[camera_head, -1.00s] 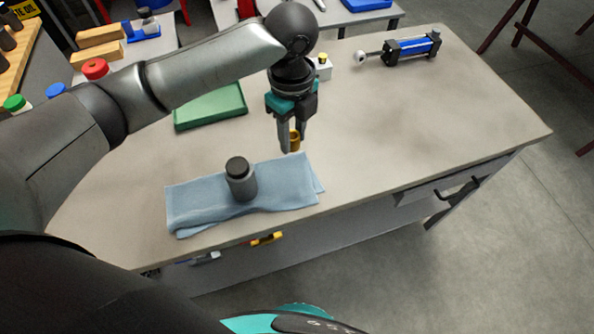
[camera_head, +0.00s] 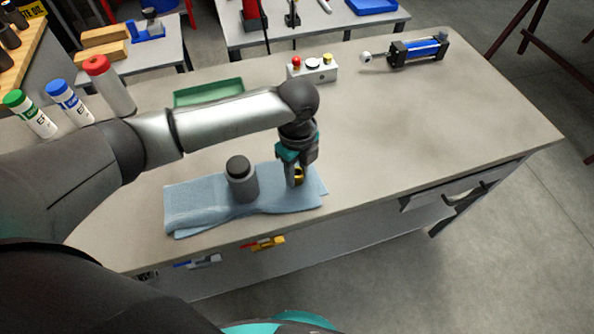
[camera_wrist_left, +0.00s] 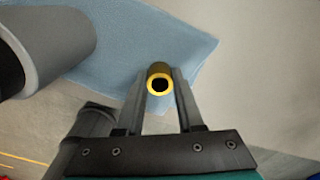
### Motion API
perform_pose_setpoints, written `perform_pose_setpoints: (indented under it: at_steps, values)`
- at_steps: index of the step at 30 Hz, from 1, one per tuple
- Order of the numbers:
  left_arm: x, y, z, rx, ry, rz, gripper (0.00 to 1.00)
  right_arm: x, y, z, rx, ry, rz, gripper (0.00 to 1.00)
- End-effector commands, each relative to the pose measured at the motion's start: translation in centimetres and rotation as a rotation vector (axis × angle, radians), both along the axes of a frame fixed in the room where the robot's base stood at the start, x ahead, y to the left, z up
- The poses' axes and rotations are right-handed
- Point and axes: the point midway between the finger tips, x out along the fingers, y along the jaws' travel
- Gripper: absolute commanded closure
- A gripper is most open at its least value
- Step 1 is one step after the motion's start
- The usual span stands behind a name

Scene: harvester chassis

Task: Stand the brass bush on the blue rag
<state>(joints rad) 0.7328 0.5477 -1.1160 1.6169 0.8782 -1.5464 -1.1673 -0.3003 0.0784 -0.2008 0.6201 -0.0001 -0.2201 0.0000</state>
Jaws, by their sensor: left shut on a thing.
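The brass bush (camera_head: 299,175) is a small yellow ring-ended cylinder between the fingertips of my left gripper (camera_head: 294,178). In the left wrist view the bush (camera_wrist_left: 159,76) shows its open bore, with a finger on each side of it. My left gripper is shut on it, over the right part of the blue rag (camera_head: 208,208). The rag also shows behind the bush in the left wrist view (camera_wrist_left: 135,55). I cannot tell whether the bush touches the rag. My right gripper is not in view.
A grey cylinder with a dark cap (camera_head: 241,180) stands on the rag, left of the gripper. A green tray (camera_head: 208,91), a button box (camera_head: 313,70) and a blue cylinder unit (camera_head: 418,51) are farther back. The table's right side (camera_head: 440,120) is clear.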

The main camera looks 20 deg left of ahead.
Motion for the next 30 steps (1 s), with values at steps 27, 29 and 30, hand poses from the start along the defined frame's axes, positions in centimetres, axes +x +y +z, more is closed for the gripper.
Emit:
perform_pose_setpoints:
  at_steps: [27,29,30]
  values:
    - [-0.4,0.2,-1.7,0.006,0.01,0.001,0.34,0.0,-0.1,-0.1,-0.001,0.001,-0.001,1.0]
    - [-0.4,0.2,-1.7,0.006,0.011,0.002,0.34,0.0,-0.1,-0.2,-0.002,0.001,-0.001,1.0]
    - [-0.4,0.2,-1.7,0.006,0.011,0.002,0.34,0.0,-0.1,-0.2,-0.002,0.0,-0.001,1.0]
